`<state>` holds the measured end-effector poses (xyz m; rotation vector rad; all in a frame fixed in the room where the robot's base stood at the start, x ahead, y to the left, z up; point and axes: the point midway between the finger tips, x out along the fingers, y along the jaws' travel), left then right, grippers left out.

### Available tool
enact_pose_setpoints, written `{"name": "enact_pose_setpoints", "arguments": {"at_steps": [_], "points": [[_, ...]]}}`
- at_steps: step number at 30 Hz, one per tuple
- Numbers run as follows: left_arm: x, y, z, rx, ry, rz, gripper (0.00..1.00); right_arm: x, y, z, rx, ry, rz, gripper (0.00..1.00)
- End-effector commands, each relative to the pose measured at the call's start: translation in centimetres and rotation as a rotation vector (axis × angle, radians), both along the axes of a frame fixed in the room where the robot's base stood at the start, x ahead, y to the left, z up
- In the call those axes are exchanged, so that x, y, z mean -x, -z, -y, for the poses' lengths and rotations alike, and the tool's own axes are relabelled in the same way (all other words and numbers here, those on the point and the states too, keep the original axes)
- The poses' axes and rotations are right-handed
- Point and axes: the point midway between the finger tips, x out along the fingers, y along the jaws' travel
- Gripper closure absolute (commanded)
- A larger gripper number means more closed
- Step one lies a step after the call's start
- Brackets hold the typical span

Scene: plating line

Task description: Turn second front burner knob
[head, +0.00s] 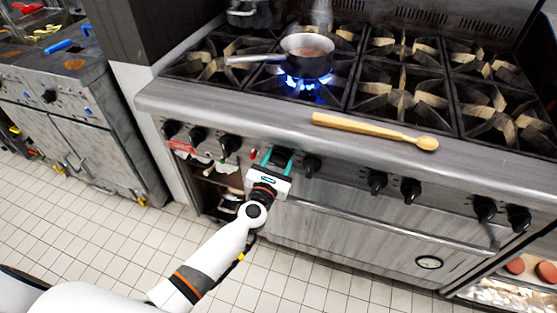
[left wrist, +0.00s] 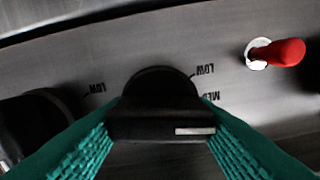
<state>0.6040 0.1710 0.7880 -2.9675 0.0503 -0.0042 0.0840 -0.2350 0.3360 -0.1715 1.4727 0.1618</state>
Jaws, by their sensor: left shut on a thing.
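My left gripper (head: 276,161) is at the front panel of the stove, its teal fingers shut on a black burner knob (head: 281,154). In the left wrist view the knob (left wrist: 160,100) fills the gap between both fingers. A white mark shows on the right of its bar, and upside-down LOW and MED labels are printed on the panel beside it. Another black knob (head: 311,165) is just right of the gripper, and one (head: 229,145) is to its left. My right gripper is not in view.
A saucepan (head: 307,55) stands over a burner with blue flames (head: 306,87). A wooden spoon (head: 372,131) lies on the stove's front ledge. A red switch (left wrist: 275,53) sits close to the held knob. More knobs (head: 410,190) line the panel; tiled floor (head: 92,235) is clear.

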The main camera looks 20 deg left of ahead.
Motion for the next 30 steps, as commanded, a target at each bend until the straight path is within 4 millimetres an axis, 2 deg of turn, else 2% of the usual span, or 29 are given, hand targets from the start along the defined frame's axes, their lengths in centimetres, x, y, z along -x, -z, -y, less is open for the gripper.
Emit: {"name": "enact_pose_setpoints", "arguments": {"at_steps": [8,14,30], "points": [[0.0,0.0,0.0,-0.041,0.000,0.000,0.74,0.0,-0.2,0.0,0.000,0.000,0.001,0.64],[0.0,0.0,0.1,-0.153,0.000,0.004,0.74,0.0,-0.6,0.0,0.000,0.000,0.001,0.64],[0.1,0.2,0.4,-0.652,0.002,0.020,0.74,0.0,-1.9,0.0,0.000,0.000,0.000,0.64]]}}
